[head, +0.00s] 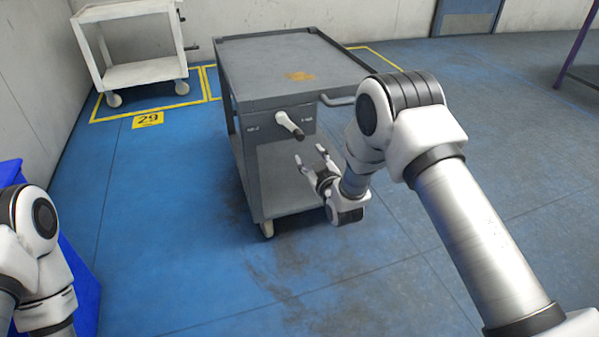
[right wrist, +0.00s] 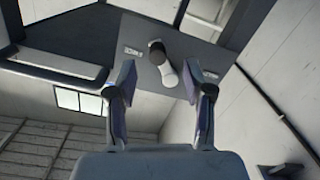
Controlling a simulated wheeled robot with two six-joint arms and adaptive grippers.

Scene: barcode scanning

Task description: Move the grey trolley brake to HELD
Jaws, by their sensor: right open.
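The grey trolley (head: 262,75) stands in the middle of the head view. Its brake lever (head: 290,125), pale with a dark end, sits on the front panel and slants down to the right, between two small labels too small to read surely. My right gripper (head: 309,153) is open and empty, just below and right of the lever, apart from it. In the right wrist view the lever (right wrist: 163,66) shows beyond the open fingertips, between them in the picture, with the panel behind. My left arm shows at the lower left of the head view, but its gripper is out of view.
A bent handle (head: 340,100) juts from the trolley's front right, close to my right arm. A white trolley (head: 130,40) stands at the back left near yellow floor lines. A blue bin (head: 82,275) is at the left edge. The blue floor in front is clear.

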